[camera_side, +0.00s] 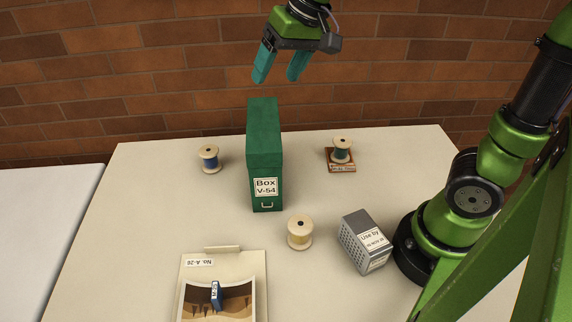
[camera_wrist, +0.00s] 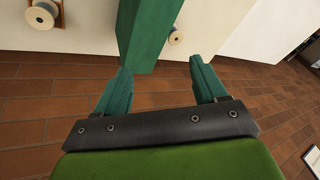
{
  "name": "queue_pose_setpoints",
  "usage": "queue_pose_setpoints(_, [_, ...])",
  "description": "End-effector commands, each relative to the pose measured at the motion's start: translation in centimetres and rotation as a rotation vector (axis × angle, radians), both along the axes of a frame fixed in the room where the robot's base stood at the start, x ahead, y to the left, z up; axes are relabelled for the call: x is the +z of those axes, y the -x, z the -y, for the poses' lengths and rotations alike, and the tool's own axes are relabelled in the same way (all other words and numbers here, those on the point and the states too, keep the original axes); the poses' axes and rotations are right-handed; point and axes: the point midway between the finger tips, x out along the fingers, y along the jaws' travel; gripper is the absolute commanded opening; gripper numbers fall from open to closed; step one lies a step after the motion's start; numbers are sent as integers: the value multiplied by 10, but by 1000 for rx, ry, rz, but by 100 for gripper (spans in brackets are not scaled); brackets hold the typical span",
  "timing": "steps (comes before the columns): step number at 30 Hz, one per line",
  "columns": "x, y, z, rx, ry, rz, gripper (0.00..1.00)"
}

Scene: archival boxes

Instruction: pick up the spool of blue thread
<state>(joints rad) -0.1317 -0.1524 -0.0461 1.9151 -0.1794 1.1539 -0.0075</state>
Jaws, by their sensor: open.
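The spool of blue thread (camera_side: 210,160) stands upright on the table at the back left in the side view, left of a tall green box. In the wrist view the blue spool (camera_wrist: 176,38) shows small, just right of the box, its lower part visible against the pale table. My gripper (camera_side: 277,79) is open and empty, high above the back of the table, up and to the right of the blue spool. In the wrist view its two teal fingers (camera_wrist: 160,66) are spread apart with nothing between them.
A brick wall (camera_side: 150,80) rises behind.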

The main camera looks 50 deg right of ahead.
Motion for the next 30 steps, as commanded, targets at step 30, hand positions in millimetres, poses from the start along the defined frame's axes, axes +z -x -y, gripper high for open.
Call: queue_pose_setpoints(30, [-164, -167, -65, 63, 200, -268, 71])
